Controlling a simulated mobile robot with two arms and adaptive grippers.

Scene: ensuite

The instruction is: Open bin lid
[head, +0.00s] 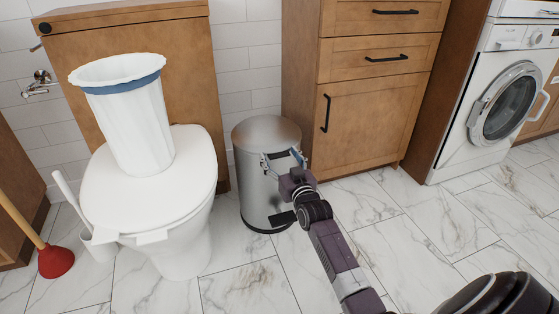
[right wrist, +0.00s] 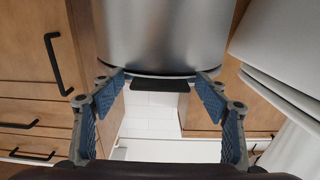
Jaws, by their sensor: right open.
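The bin (head: 259,180) is a brushed-metal cylinder standing on the floor between the toilet and the wooden cabinet. Its lid (head: 266,130) looks shut, and a black pedal (head: 283,220) shows low at its front. My right gripper (head: 283,160) is at the upper front of the bin, fingers spread and empty. In the right wrist view, which is upside down, the bin (right wrist: 165,35) fills the top, and a dark tab (right wrist: 160,86) at its rim shows between the open fingers (right wrist: 159,80). I cannot tell whether the fingers touch the bin. My left gripper is not in view.
The toilet (head: 150,205) stands close left of the bin, with a white basket (head: 130,125) on its lid. The cabinet (head: 365,120) is close right, and a washing machine (head: 495,105) stands farther right. A red plunger (head: 56,262) is at far left. Marble floor (head: 430,225) is open at right.

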